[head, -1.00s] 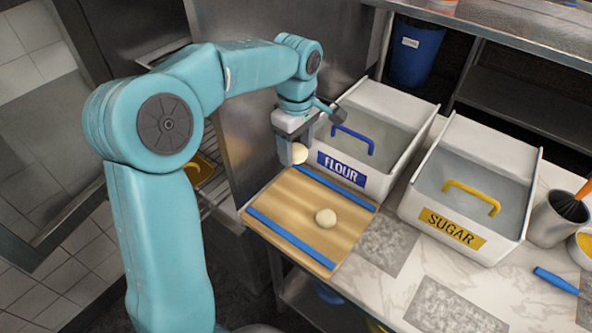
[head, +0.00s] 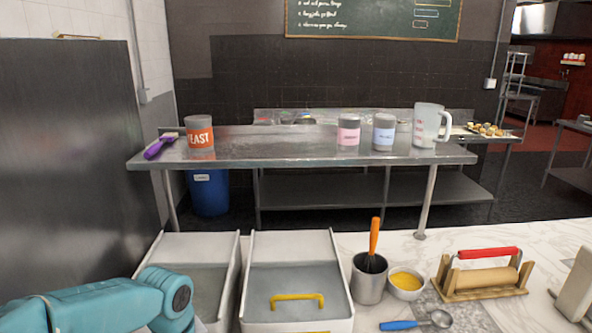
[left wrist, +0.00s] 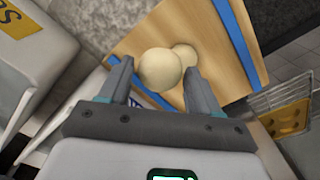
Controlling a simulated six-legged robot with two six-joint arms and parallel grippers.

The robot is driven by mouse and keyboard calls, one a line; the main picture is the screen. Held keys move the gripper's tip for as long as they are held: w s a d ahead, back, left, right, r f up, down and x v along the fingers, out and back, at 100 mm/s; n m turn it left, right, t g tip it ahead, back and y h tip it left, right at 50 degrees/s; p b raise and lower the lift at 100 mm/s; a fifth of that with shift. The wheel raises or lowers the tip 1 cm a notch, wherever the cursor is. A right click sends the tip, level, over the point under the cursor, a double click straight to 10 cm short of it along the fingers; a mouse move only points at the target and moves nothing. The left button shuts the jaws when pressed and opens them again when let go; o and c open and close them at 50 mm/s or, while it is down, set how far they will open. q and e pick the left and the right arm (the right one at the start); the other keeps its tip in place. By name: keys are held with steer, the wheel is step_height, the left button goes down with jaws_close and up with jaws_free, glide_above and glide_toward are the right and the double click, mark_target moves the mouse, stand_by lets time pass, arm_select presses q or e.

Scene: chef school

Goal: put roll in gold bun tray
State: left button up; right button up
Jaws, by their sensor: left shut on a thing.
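In the left wrist view my left gripper (left wrist: 157,72) is shut on a pale round dough roll (left wrist: 160,66), held between its fingertips. A second pale roll (left wrist: 187,54) shows just behind it, partly hidden, on the wooden board (left wrist: 205,28) with blue strips. A gold tray (left wrist: 286,118) sits on a wire rack at the right of the left wrist view, beyond the board; only part shows. In the head view only my left arm shows, at bottom left; its gripper is outside that view. My right gripper is not in view.
White bins (head: 295,285) stand at the counter's front. A steel table (head: 300,150) with jars stands behind. A steel wall (head: 75,150) rises at left.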

arm_select(q)
steer(key=d+f+m, duration=0.1)
steer(key=m, duration=0.1)
steer(key=f+m, duration=0.2)
steer(key=d+f+m, duration=0.1)
steer(key=m, duration=0.1)
steer(key=shift+s+d+f, duration=0.15)
steer(key=shift+d+f, duration=0.05)
steer(key=shift+d, duration=0.15)
steer(key=shift+w+d+f+m, duration=0.1)
steer(key=shift+w+d+m, duration=0.1)
steer(key=shift+m, duration=0.5)
steer(key=shift+w+m, duration=0.4)
steer(key=shift+m, duration=0.4)
steer(key=shift+s, duration=0.1)
